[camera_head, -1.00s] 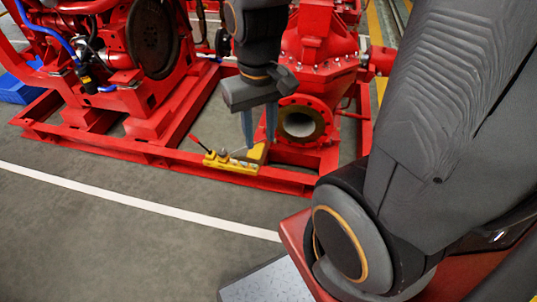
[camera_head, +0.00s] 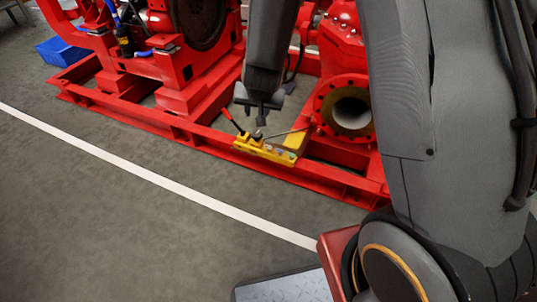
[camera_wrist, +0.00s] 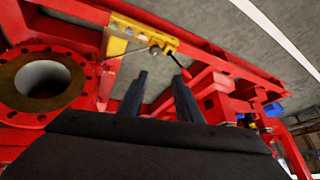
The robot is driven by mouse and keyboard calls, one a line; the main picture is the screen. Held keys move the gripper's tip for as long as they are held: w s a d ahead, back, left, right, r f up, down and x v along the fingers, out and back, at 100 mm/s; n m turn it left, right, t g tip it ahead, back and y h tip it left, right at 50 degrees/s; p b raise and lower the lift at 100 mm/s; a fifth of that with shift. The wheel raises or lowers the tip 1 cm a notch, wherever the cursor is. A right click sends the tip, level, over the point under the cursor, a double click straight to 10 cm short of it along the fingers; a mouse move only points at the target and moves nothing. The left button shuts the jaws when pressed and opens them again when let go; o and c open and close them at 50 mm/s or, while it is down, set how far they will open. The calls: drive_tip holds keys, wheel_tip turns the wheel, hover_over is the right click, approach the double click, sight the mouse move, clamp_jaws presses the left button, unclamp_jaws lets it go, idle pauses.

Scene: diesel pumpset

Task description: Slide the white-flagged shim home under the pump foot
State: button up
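The red pump (camera_head: 343,95) with its round open flange stands on the red base frame. A yellow fixture (camera_head: 265,151) with a red lever (camera_head: 231,121) sits on the frame's near rail, left of the flange. The fixture also shows at the top of the wrist view (camera_wrist: 145,33), with a round grey knob and a thin rod. My gripper (camera_head: 261,116) hangs just above the fixture. In the wrist view its two fingers (camera_wrist: 158,90) are apart with nothing visible between them. I cannot make out the white-flagged shim or the pump foot's underside.
The red engine (camera_head: 195,45) stands left of the pump on the same frame (camera_head: 120,122). A blue box (camera_head: 62,51) lies at the far left. Grey floor with a white line (camera_head: 150,178) is clear in front of the frame.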

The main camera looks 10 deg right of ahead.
drive_tip(key=w+f+m+t+h+b, duration=0.15)
drive_tip(key=w+f+b, duration=0.35)
drive_tip(key=f, duration=0.5)
drive_tip(key=w+f+m+t+h+b, duration=0.1)
drive_tip(key=w+f+h+b, duration=0.1)
drive_tip(key=w+f+b, duration=0.5)
drive_tip(key=m+t+h+b, duration=0.15)
drive_tip(key=h+b, duration=0.25)
drive_tip(key=b, duration=0.4)
approach(268, 147)
drive_tip(key=x, duration=0.3)
drive_tip(key=shift+h, duration=0.25)
drive_tip(key=shift+b+x, duration=1.9)
drive_tip(key=shift+x, duration=1.85)
clamp_jaws()
